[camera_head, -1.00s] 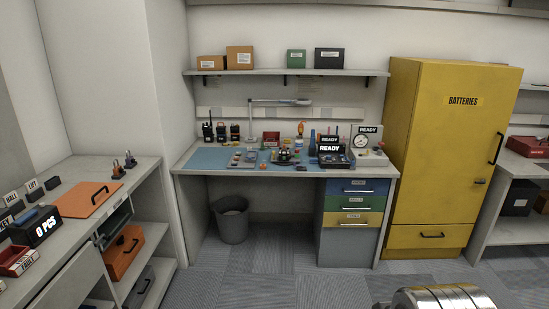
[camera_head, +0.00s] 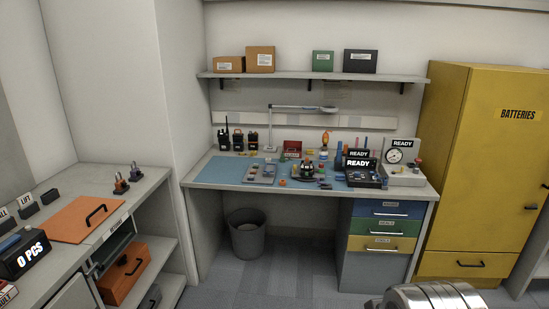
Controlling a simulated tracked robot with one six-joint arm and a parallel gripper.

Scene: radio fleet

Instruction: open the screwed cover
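I cannot pick out a screwed cover at this distance. The workbench (camera_head: 215,171) stands ahead with small items on its blue mat (camera_head: 225,173). Several dark handheld radios (camera_head: 238,139) stand at its back left. A light grey tray with small parts (camera_head: 262,172) and a small round dark device (camera_head: 307,170) lie near the middle. A black unit with a READY display (camera_head: 362,173) is to their right. My gripper does not show. A rounded silver part of my own body shows at the bottom right edge.
A gauge stand (camera_head: 403,170) is at the bench's right end, above a drawer unit (camera_head: 382,225). A bin (camera_head: 246,235) stands under the bench. A yellow battery cabinet (camera_head: 480,180) is at right, a side counter (camera_head: 145,185) at left. The carpet ahead is clear.

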